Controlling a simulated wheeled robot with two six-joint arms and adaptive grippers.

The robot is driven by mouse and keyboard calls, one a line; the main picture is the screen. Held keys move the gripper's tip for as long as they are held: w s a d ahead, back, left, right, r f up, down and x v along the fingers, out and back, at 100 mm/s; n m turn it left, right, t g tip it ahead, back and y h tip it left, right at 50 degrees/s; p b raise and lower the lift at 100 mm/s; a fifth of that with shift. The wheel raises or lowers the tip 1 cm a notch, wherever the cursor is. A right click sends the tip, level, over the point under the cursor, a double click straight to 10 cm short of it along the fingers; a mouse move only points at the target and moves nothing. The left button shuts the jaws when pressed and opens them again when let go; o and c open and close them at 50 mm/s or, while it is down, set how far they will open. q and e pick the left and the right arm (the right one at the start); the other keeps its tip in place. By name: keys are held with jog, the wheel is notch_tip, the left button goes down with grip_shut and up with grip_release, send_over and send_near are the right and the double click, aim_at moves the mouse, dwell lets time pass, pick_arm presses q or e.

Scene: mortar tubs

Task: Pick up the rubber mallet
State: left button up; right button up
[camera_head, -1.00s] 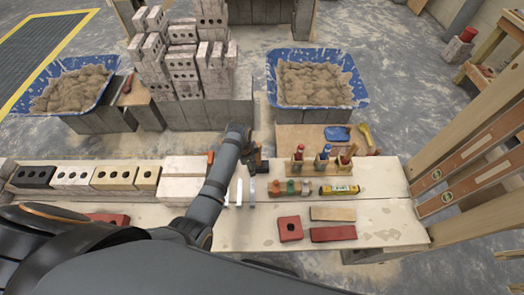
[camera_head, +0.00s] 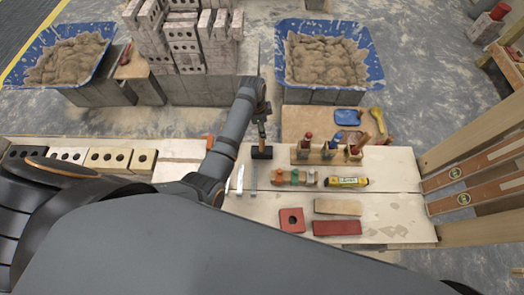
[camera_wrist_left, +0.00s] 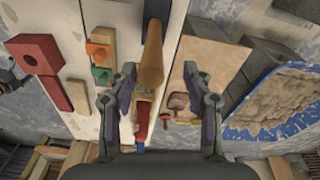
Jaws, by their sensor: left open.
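Contact cannot be told. My right gripper is not in view.
Trowel-like tools (camera_head: 240,178) lie left of the mallet. A wooden rack (camera_head: 325,156) with coloured handles, a small level (camera_head: 347,182) and red bricks (camera_head: 292,220) are to its right. A blue mortar tub (camera_head: 374,68) and a brick stack (camera_head: 190,50) stand behind.

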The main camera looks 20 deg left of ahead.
aim_at(262, 143)
pick_arm(q)
notch_tip(262, 143, down, 6)
jog(key=shift+s+d+p, duration=0.3)
jog(key=shift+d+p, duration=0.1)
jog(key=shift+p, duration=0.05)
jog(key=shift+c, duration=0.5)
grip_shut()
